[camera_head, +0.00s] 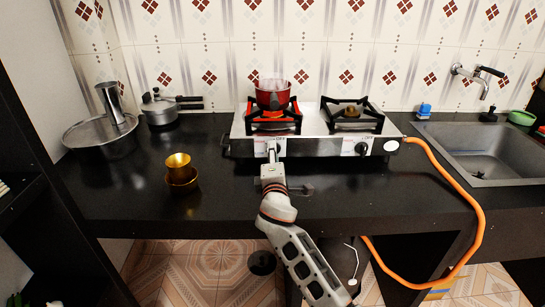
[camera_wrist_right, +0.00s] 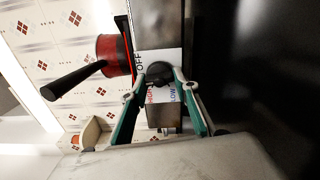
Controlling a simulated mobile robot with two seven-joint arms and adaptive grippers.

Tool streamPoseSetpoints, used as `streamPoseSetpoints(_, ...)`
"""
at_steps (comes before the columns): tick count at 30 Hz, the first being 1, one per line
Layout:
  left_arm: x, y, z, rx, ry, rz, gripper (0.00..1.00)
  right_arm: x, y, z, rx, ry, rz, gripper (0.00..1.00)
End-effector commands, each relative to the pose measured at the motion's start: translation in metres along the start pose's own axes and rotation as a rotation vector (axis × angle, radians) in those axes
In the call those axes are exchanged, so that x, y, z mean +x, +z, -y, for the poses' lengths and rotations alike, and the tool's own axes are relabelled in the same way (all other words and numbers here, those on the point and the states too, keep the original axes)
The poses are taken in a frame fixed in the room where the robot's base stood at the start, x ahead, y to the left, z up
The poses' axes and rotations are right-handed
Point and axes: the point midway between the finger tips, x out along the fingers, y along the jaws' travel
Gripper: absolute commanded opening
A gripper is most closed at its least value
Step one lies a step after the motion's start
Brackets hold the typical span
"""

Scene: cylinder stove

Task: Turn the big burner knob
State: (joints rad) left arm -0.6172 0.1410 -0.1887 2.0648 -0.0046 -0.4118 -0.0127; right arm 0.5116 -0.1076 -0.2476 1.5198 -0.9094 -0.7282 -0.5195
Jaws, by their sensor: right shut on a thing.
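The two-burner stove (camera_head: 320,120) stands on the black counter. A red pot (camera_head: 273,95) sits on its left burner (camera_head: 270,121), which looks red. My right gripper (camera_head: 272,155) reaches the left side of the stove's front panel and hides most of the knob there. In the right wrist view, that black knob (camera_wrist_right: 159,73) lies between the fingertips of my right gripper (camera_wrist_right: 160,76), which is shut on it. OFF, HIGH and LOW labels surround the knob. The other knob (camera_head: 361,148) is at the right of the panel, untouched. My left gripper is not in view.
An orange hose (camera_head: 463,183) runs from the stove's right end over the counter edge. Gold cups (camera_head: 180,170), a pressure cooker (camera_head: 160,107) and a lidded pan (camera_head: 100,135) stand left. A sink (camera_head: 480,150) is at right. The pot's handle (camera_wrist_right: 75,81) sticks out.

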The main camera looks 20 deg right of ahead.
Motion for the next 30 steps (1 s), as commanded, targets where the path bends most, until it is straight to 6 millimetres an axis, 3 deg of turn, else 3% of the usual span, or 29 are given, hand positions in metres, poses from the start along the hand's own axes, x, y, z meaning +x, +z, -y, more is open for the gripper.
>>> streamPoseSetpoints(9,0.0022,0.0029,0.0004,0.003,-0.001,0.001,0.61,-0.0004,-0.0005,0.0021,0.123,-0.004,0.000,0.08)
streamPoseSetpoints(26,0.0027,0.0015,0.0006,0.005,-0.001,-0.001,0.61,0.0000,0.0001,0.0003,0.149,-0.002,0.000,0.08)
streamPoseSetpoints(27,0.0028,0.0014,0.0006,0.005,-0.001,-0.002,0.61,0.0000,0.0001,0.0003,0.149,-0.002,0.000,0.40)
streamPoseSetpoints(28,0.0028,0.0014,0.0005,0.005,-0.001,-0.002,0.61,0.0000,0.0001,0.0003,0.149,-0.002,0.000,0.47)
streamPoseSetpoints(30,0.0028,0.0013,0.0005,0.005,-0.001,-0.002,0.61,0.0000,0.0001,0.0001,0.148,-0.002,0.000,0.47)
